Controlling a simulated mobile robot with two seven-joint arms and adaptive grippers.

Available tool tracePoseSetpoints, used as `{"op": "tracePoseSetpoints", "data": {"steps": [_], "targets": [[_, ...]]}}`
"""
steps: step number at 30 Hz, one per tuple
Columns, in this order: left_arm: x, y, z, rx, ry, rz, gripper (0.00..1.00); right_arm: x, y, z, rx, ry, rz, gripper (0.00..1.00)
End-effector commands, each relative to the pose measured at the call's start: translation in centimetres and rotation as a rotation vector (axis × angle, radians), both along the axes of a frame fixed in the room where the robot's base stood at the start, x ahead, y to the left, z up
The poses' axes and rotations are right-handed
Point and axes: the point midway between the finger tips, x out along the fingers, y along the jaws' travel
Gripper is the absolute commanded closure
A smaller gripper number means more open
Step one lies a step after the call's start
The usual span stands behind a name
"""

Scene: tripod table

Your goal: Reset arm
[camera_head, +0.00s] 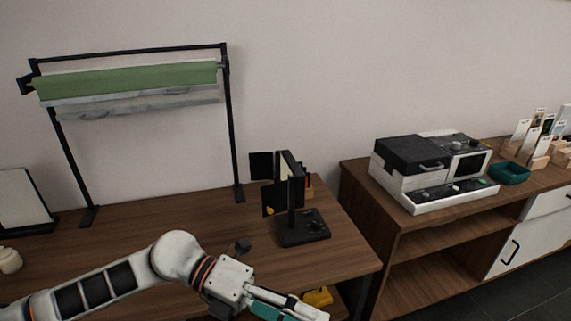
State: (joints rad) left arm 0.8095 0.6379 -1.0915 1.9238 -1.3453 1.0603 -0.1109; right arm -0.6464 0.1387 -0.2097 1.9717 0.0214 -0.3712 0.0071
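My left arm comes in from the lower left, low in the head view, in front of the wooden table (150,236). Its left gripper (292,309) points to the lower right, near the table's front right corner. Grey finger parts and teal pads show, but the fingertips run to the bottom edge, so I cannot tell how far apart they are. I see nothing clearly held in it. My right gripper is not in view.
A black stand with dark panels (302,229) stands on the table beyond the gripper. A backdrop frame with a green roll (130,79) is behind. A yellow object (318,297) is close by the gripper. A machine (432,170) and teal box (509,173) sit on the right cabinet.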

Motion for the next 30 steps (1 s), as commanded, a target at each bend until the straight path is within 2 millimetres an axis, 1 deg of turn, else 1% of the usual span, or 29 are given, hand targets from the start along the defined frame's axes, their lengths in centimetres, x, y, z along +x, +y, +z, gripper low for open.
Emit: {"op": "tracePoseSetpoints", "data": {"steps": [1,3,5,6,8,10,12,14,15,17,18,20,21,22,23,24,26,27,29,30], "targets": [[-0.3,-1.3,1.0,-0.088,0.069,0.044,0.42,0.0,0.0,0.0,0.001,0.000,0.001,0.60],[0.2,-2.4,2.5,-0.199,0.159,0.120,0.42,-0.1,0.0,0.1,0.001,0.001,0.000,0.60],[1.0,-3.0,3.7,-0.288,0.241,0.191,0.42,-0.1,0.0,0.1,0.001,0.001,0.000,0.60],[1.7,-3.1,4.3,-0.344,0.298,0.244,0.42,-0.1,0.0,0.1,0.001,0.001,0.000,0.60],[3.0,-3.0,4.8,-0.422,0.385,0.329,0.42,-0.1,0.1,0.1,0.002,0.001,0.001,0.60],[4.7,-2.3,5.0,-0.504,0.492,0.435,0.42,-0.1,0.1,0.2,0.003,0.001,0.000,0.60],[6.6,-1.2,4.4,-0.575,0.602,0.550,0.42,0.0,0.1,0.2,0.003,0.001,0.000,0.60],[8.2,0.2,3.2,-0.626,0.699,0.655,0.42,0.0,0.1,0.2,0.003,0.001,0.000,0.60],[9.2,1.3,2.2,-0.656,0.766,0.727,0.42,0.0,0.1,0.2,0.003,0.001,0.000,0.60],[10.4,3.1,0.1,-0.693,0.866,0.839,0.42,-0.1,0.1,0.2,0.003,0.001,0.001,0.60],[11.0,4.4,-1.5,-0.713,0.934,0.916,0.42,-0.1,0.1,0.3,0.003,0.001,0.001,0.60],[11.7,6.5,-4.5,-0.734,1.035,1.034,0.42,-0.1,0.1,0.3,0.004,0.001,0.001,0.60],[11.8,8.0,-6.7,-0.744,1.105,1.114,0.42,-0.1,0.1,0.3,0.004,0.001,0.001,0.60],[11.7,9.2,-8.5,-0.748,1.157,1.175,0.42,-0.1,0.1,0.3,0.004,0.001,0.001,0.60],[11.5,10.3,-10.2,-0.750,1.207,1.234,0.42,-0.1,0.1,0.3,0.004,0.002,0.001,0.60],[11.0,11.8,-12.5,-0.749,1.271,1.309,0.42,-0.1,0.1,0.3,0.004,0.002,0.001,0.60],[9.9,13.8,-16.0,-0.741,1.362,1.417,0.42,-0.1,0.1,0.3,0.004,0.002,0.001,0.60],[8.9,15.2,-18.2,-0.733,1.420,1.486,0.42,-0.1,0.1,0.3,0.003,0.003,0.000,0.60],[7.1,17.0,-21.4,-0.714,1.501,1.584,0.42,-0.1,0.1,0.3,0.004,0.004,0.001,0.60],[5.8,18.1,-23.4,-0.701,1.552,1.644,0.42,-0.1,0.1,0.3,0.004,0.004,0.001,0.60]]}}
